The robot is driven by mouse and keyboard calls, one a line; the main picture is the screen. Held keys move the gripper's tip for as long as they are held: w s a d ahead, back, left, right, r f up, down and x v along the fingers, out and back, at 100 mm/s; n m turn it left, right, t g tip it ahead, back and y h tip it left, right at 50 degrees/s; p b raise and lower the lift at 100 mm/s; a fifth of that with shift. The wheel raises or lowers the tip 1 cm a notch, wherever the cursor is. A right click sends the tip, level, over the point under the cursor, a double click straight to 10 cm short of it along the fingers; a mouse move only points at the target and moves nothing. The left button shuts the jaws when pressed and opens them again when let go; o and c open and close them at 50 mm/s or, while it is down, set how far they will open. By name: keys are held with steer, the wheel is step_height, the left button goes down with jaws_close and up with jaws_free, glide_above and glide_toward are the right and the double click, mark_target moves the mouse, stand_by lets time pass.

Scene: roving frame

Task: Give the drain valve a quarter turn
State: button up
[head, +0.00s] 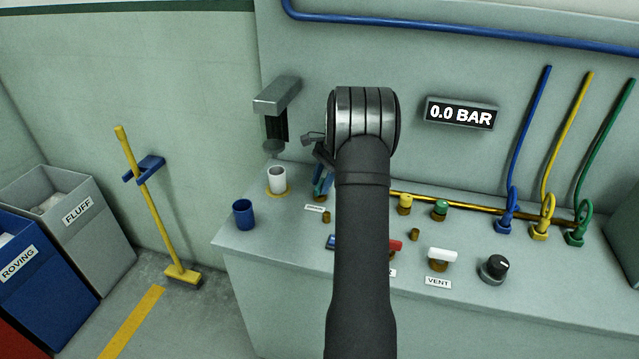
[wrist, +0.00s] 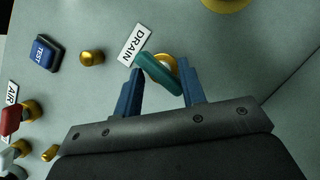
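The drain valve shows in the wrist view as a teal bar handle (wrist: 160,74) on a round brass base, beside a white DRAIN label (wrist: 134,45). The handle lies slanted in the picture. My gripper (wrist: 161,68) is open, with one blue finger on each side of the handle. I cannot tell whether either finger touches it.
A white cup (head: 277,181) stands under a wall dispenser (head: 277,97), near a blue cup (head: 243,214). A blue TEST button (wrist: 44,53), the red air handle (wrist: 11,121), the white vent handle (head: 442,254) and a black knob (head: 494,269) share the bench. The wall display (head: 460,113) reads 0.0 BAR.

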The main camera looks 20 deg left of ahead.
steer(key=o, duration=0.6)
steer(key=shift+r, duration=0.1)
steer(key=o, duration=0.4)
steer(key=shift+d+r+n, duration=0.15)
steer(key=shift+r+n, duration=0.2)
steer(key=shift+n, duration=0.25)
steer(key=s+d+r+n+t+y, duration=0.1)
steer(key=d+r+n+t, duration=0.15)
steer(key=r+n, duration=0.75)
steer(key=d+r+n+t+y, duration=0.1)
steer(key=d+r+n, duration=0.35)
steer(key=n, duration=0.95)
steer(key=x, duration=1.7)
steer(key=shift+w, duration=0.15)
steer(key=shift+h, duration=0.3)
steer(key=c, duration=1)
